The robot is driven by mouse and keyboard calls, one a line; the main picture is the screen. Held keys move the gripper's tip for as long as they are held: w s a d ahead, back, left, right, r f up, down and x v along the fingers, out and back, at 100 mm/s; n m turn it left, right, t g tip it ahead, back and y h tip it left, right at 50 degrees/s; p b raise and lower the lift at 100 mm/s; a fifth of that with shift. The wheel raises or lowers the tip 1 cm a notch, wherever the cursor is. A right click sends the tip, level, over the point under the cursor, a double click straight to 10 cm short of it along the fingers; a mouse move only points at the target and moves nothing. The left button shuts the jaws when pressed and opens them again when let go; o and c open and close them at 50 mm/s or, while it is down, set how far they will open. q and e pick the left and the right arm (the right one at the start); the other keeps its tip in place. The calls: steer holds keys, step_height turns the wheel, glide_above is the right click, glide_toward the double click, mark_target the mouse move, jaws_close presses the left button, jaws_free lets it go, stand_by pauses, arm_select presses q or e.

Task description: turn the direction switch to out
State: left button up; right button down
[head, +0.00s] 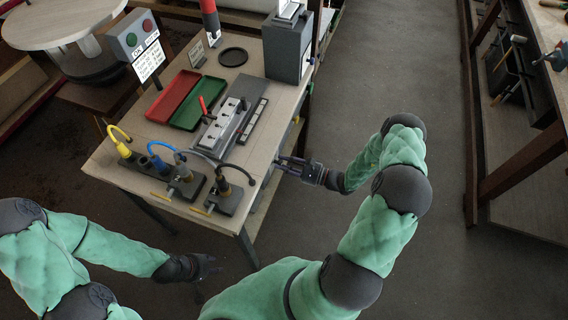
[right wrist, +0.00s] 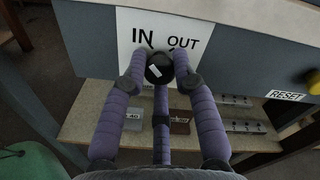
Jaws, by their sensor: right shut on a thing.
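The direction switch (right wrist: 158,68) is a dark round knob with a white mark, on the grey side of the table under a white plate (right wrist: 128,24) lettered IN and OUT. The mark slants towards the upper left, on the IN side. In the right wrist view my right gripper (right wrist: 160,66) has its fingers closed around the knob, covering part of its rim. In the head view this gripper (head: 284,168) is at the table's right side, and the switch is hidden there. My left gripper (head: 208,265) is empty, low in front of the table, its fingers apart.
A lower shelf (right wrist: 85,128) holds several labelled items. The tabletop (head: 105,160) carries red (head: 172,96) and green (head: 187,118) trays and clamps. The floor to the right is clear.

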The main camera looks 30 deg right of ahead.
steer(key=shift+m+p, duration=2.15)
steer(key=shift+m, duration=6.45)
steer(key=c, duration=1)
jaws_free()
steer(key=v, duration=1.2)
